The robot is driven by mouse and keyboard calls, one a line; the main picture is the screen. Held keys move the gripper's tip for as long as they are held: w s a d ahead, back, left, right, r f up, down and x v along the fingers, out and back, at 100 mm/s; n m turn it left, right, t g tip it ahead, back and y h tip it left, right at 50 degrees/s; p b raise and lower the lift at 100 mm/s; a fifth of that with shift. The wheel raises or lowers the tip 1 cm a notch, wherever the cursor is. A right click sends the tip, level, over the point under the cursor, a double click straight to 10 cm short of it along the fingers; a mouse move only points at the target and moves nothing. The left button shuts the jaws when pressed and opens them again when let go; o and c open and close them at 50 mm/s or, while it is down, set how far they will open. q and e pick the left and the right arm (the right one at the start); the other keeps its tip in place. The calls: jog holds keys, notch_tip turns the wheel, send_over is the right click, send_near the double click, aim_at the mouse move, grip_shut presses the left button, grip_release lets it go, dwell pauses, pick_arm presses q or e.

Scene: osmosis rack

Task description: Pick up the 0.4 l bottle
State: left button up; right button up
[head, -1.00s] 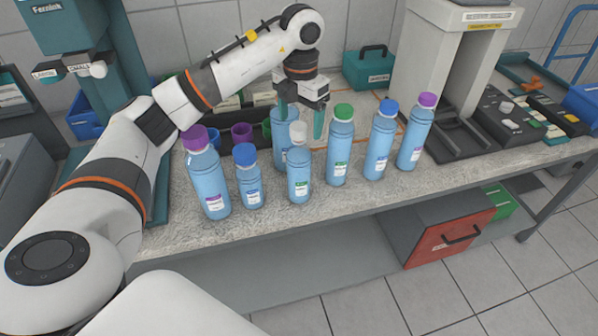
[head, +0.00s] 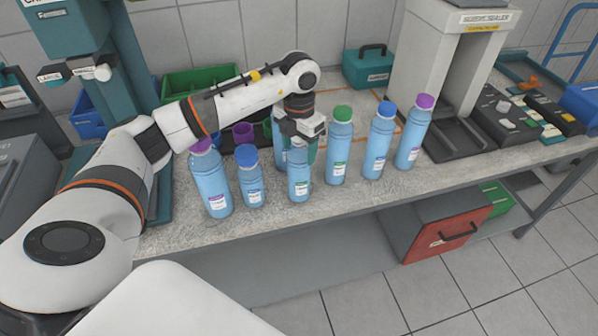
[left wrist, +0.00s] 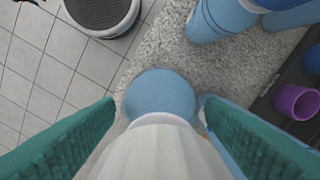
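Several light-blue bottles stand upright on the bench; their label text is too small to read, so I cannot tell volumes. My left gripper (head: 300,145) is over the front middle bottle (head: 299,185), whose white cap is now hidden in the head view. In the left wrist view the white cap (left wrist: 160,155) lies between the two teal fingers, which are apart with gaps beside it. Left of it stand a short blue-capped bottle (head: 250,186) and a purple-capped bottle (head: 211,188). Right of it are green-capped (head: 340,155), blue-capped (head: 378,150) and purple-capped (head: 411,140) bottles. My right gripper is not visible.
Another bottle (head: 280,152) stands close behind, partly hidden by my gripper. A purple cup (head: 243,133) stands in a dark rack further back. A grey press-like machine (head: 440,70) and a teal case (head: 368,68) are behind. The bench's front strip is clear.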

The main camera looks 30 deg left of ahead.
pick_arm(q)
jog(key=shift+r, duration=0.1)
jog(key=c, duration=1.3)
